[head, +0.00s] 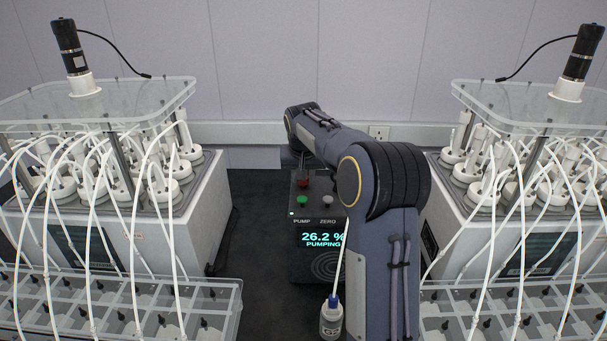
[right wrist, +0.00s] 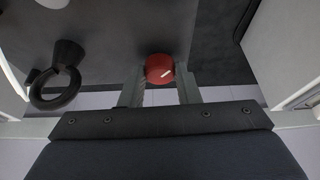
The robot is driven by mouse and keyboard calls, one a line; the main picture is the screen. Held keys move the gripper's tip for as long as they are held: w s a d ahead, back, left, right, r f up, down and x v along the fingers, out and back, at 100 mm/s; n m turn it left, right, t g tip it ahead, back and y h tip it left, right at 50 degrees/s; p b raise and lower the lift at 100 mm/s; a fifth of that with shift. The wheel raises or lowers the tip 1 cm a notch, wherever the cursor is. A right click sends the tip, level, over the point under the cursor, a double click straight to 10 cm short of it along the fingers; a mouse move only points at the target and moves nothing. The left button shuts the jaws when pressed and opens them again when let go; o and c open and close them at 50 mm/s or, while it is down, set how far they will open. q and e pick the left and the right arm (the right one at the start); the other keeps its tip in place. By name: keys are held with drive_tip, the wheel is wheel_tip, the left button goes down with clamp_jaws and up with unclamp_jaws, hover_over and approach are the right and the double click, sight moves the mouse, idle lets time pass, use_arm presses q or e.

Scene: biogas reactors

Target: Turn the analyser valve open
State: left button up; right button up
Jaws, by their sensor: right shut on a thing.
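The analyser (head: 317,267) is a dark box between the two reactor units. Its screen reads 26.2 % PUMPING, and a green button and a grey button sit above the labels PUMP and ZERO. Its red valve knob (head: 303,183) is at the far end of its top; it also shows in the right wrist view (right wrist: 159,67) with a slanted white mark. My right gripper (right wrist: 161,79) is shut on the red knob, one finger on each side. In the head view my right arm reaches over the analyser and covers its right side. My left gripper is out of view.
Reactor units with bottles and white tubes stand left (head: 130,232) and right (head: 500,240). Clear racks (head: 233,312) stand in front of them. A small bottle (head: 331,318) stands before the analyser, by my right arm. A black ring (right wrist: 60,88) is beside the knob.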

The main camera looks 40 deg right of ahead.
drive_tip(key=shift+m, duration=0.4)
drive_tip(key=o, duration=1)
drive_tip(key=shift+r, duration=0.1)
drive_tip(key=b+v, duration=0.1)
drive_tip(key=v, duration=0.6)
drive_tip(key=shift+s+a+r, duration=0.1)
drive_tip(key=shift+a+r, duration=0.05)
drive_tip(key=shift+r, duration=0.1)
